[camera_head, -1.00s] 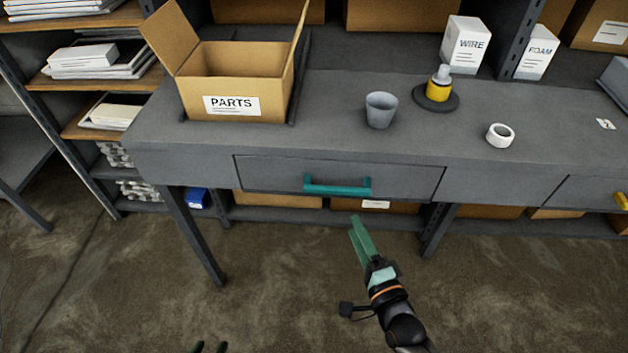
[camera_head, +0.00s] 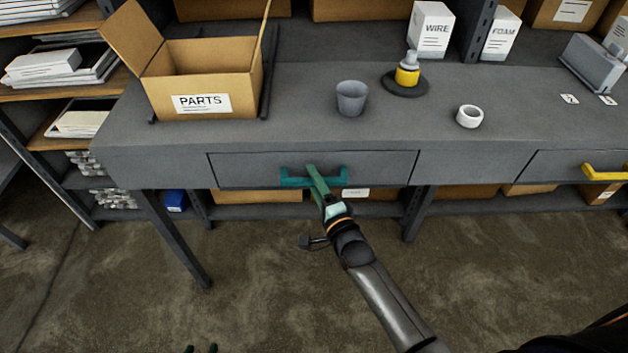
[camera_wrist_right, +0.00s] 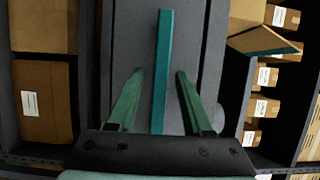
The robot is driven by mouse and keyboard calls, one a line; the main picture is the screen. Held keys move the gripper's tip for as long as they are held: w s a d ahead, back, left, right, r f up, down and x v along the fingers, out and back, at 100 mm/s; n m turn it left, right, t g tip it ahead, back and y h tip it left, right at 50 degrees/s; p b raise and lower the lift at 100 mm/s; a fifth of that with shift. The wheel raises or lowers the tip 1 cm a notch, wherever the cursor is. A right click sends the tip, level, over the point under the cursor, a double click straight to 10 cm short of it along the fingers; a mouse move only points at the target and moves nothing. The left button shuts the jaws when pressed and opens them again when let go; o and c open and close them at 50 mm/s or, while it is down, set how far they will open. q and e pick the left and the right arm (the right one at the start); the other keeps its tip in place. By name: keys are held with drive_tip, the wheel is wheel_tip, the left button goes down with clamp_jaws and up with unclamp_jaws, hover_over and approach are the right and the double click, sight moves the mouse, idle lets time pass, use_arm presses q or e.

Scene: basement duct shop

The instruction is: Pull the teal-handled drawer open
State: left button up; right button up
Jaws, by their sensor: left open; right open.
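The teal handle (camera_head: 293,178) is a horizontal bar on the front of a grey drawer (camera_head: 385,167) in the workbench. The drawer front looks flush with the bench, so the drawer is shut. My right gripper (camera_head: 312,172) has green fingers and is at the middle of the handle, hiding part of it. In the right wrist view, the handle (camera_wrist_right: 162,60) runs upright between the two open fingers (camera_wrist_right: 159,75), with a gap visible on each side. My left gripper (camera_head: 201,349) shows only as two dark, parted fingertips at the bottom edge.
On the workbench (camera_head: 320,130) stand an open PARTS box (camera_head: 205,85), a grey cup (camera_head: 352,98), a yellow-and-grey item (camera_head: 407,75) and a white ring (camera_head: 470,116). A yellow handle (camera_head: 605,172) is on another drawer at right. The floor (camera_head: 110,290) in front is clear.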

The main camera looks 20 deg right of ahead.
drive_tip(key=shift+c, duration=0.2)
clamp_jaws()
idle(1.3)
